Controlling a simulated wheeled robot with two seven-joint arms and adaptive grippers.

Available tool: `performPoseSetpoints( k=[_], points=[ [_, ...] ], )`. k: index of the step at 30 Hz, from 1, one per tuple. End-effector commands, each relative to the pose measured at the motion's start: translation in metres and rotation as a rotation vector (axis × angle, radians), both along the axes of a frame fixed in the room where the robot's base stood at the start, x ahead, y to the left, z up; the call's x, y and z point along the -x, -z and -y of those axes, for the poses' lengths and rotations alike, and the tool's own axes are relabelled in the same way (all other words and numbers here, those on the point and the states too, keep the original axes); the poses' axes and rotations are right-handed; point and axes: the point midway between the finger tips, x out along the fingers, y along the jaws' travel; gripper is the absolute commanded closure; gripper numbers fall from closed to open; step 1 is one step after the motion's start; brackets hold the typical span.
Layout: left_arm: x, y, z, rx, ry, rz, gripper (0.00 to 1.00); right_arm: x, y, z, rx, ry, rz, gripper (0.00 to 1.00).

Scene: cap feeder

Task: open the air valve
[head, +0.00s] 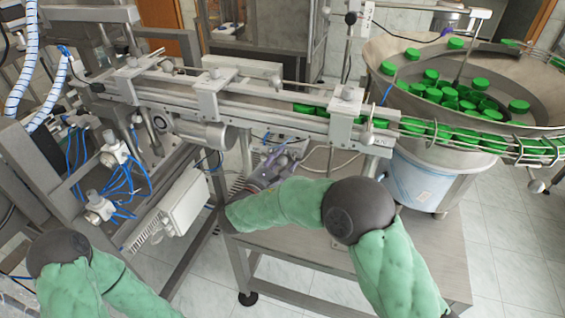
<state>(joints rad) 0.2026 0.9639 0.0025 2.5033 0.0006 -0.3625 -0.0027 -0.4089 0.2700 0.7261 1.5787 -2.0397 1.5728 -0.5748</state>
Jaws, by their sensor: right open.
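My right gripper (286,155) is open below the conveyor, at the end of my green-sleeved right arm. It is small in the picture and partly hidden by my own forearm. A small pale unit (287,138) with dark and blue details sits just behind its fingers, under the conveyor rail. I cannot make out the air valve for certain there, nor whether the fingers touch anything. White pneumatic fittings (115,152) with blue tubes are on the machine frame at the left, well away from this gripper. My left gripper is out of view.
The conveyor (240,108) runs above my right gripper. A round feeder bowl (400,60) with many green caps stands at the right. A steel table (420,240) lies below my right arm. A white box (185,203) and motor (205,132) are left of the gripper.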

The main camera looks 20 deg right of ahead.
Motion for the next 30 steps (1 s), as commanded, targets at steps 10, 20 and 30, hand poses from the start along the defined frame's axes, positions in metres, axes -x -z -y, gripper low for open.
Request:
performPoseSetpoints(
  k=[10,20,30],
  points=[
    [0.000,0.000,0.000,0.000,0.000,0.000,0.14,-0.002,0.000,0.002,-0.001,0.000,-0.001,0.49],
    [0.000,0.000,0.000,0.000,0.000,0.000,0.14,-0.002,0.000,0.002,-0.001,0.000,-0.001,1.00],
    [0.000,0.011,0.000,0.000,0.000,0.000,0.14,-0.002,0.007,-0.011,-0.061,-0.003,0.041,1.00]
  ],
)
